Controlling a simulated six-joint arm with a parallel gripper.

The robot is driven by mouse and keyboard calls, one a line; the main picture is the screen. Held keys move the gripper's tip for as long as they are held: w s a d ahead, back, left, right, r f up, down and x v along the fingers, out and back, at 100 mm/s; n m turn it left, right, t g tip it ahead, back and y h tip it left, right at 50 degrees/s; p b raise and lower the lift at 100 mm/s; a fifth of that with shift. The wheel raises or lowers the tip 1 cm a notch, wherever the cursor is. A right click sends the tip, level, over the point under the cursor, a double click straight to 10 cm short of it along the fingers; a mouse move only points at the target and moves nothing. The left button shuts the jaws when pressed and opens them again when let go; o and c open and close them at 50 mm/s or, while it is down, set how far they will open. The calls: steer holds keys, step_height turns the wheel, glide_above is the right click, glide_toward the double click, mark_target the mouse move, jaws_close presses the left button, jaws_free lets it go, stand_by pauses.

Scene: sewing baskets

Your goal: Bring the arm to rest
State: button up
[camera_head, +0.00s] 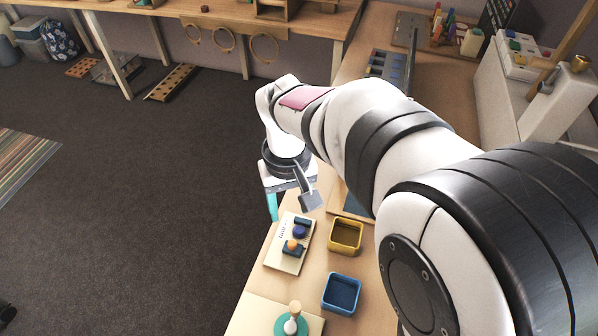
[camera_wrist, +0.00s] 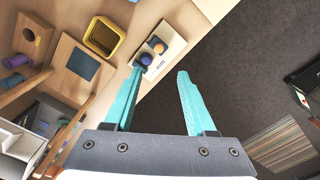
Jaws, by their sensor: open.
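My gripper (camera_head: 272,206) is at the table's left edge in the head view, with one teal finger showing and the rest hidden behind my wrist. In the wrist view my gripper (camera_wrist: 160,73) has its two teal fingers spread apart with nothing between them. My arm reaches from the lower right over the table.
A yellow basket (camera_head: 345,250) and a blue basket (camera_head: 341,308) stand right of the pale board (camera_head: 272,259). A teal piece with a peg (camera_head: 291,325) is at the front. A white machine (camera_head: 500,95) stands at the right. Open floor (camera_head: 140,200) lies left.

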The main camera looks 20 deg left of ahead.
steer(key=shift+r, duration=0.75)
steer(key=s+d+r+m, duration=0.2)
steer(key=d, duration=0.3)
steer(key=s+d+r+m, duration=0.1)
steer(key=s+d+m, duration=0.15)
steer(key=d, duration=0.35)
steer(key=s+d+f+m+y, duration=0.1)
steer(key=s+d+m, duration=0.7)
steer(key=s, duration=0.3)
steer(key=shift+s+f+y, duration=0.2)
steer(key=shift+f+y, duration=0.05)
steer(key=shift+y, duration=0.15)
